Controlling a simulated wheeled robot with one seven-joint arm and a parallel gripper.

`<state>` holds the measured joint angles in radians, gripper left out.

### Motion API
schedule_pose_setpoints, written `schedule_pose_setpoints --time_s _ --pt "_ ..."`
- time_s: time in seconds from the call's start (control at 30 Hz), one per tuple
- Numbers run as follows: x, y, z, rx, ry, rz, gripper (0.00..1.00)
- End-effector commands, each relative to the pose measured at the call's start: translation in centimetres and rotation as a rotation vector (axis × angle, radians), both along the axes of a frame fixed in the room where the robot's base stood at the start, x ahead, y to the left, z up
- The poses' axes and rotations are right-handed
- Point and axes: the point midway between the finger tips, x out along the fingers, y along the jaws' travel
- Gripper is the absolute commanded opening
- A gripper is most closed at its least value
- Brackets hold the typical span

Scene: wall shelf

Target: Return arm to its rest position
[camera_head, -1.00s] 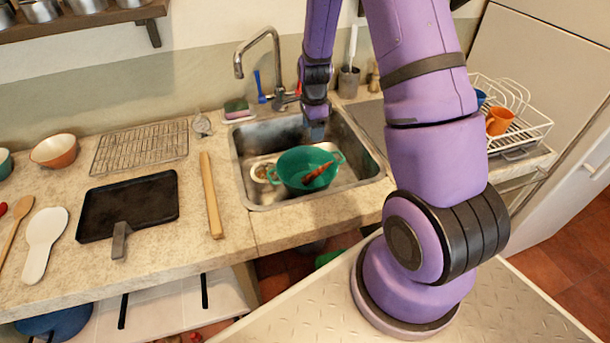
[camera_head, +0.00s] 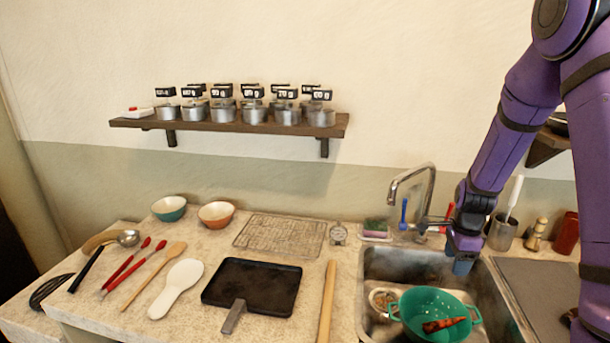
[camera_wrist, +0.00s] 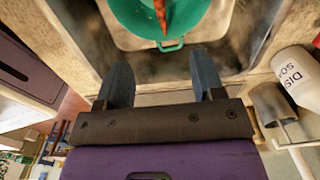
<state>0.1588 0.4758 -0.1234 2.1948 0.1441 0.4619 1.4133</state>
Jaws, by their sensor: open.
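My gripper (camera_head: 464,262) hangs from my purple arm over the back right part of the sink, jaws down. In the wrist view my gripper (camera_wrist: 165,85) shows two blue-grey fingers spread apart with nothing between them. A green colander (camera_head: 432,314) stands in the sink (camera_head: 385,258), to the left of and in front of my gripper. An orange-brown carrot-like piece (camera_head: 445,325) lies in the colander. The wrist view shows the colander (camera_wrist: 170,42) beyond the fingertips, apart from them.
The faucet (camera_head: 412,185) rises close to my gripper's left. A cup with a brush (camera_head: 502,232) and a small shaker (camera_head: 536,235) stand at its right. A wall shelf (camera_head: 225,127) holds several metal pots. A black tray (camera_head: 253,284) and utensils cover the left counter.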

Motion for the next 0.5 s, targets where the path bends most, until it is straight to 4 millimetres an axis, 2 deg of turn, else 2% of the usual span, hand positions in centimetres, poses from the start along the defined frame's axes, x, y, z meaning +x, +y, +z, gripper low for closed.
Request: schedule_pose_setpoints --time_s 0.03,0.27,0.5 --pt "-0.1 0.5 1.6 0.000 -0.020 0.044 0.62" --pt "-2.0 3.2 9.1 -0.011 -0.093 0.326 0.62" --pt "-5.4 5.8 16.0 -0.047 -0.166 0.628 0.62"
